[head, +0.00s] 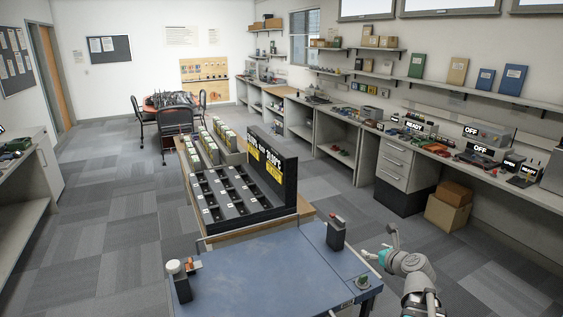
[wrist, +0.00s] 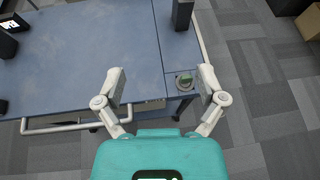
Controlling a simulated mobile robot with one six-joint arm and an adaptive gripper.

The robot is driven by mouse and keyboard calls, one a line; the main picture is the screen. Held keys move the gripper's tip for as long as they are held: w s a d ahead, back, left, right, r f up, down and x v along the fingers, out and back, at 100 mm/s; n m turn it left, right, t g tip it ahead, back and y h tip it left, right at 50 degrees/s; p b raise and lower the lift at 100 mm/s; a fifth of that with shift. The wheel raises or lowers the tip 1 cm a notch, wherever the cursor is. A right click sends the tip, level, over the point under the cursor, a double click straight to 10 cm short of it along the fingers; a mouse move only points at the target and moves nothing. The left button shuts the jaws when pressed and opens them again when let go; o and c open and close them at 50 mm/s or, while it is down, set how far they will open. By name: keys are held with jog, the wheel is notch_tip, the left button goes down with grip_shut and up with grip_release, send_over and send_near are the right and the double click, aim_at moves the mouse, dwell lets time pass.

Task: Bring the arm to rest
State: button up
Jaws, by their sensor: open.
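My gripper (head: 382,246) is at the right of the blue-topped table (head: 270,265) in the head view, out past the table's right edge. In the wrist view my gripper (wrist: 162,82) has its two fingers spread wide with nothing between them. Beyond the fingertips lie the blue tabletop (wrist: 90,50) and its edge. A small round green-topped knob (wrist: 185,80) sits at the table corner, near the right finger in the picture. It also shows in the head view (head: 362,282). I cannot tell the exact height of the fingers above the table.
A dark radio (head: 336,233) stands at the table's right side, and another (head: 181,283) at its left. A black rack with empty slots (head: 235,190) stands behind the table. A long counter (head: 440,150) runs along the right wall. Grey carpet (head: 110,220) is clear at the left.

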jog(key=s+a+f+n+g+y, duration=0.1)
jog(key=s+a+f+n+g, duration=0.2)
jog(key=a+n, duration=0.4)
jog(key=s+a+f+n+g, duration=0.1)
jog(key=a+f+n+g, duration=0.25)
jog(key=a+n, duration=0.4)
jog(key=s+a+f+n+g+h, duration=0.1)
jog(key=s+f+n+g+h, duration=0.1)
jog(key=n, duration=0.7)
jog(key=s+a+f+n+g+h, duration=0.2)
jog(key=s+n+g, duration=0.2)
jog(key=s+n, duration=0.3)
jog(key=n, duration=0.2)
jog(key=shift+a+f+n, duration=0.3)
jog(key=shift+f+n, duration=0.05)
jog(key=shift+f, duration=0.05)
jog(key=shift+d+g, duration=0.1)
jog(key=shift+g, duration=0.15)
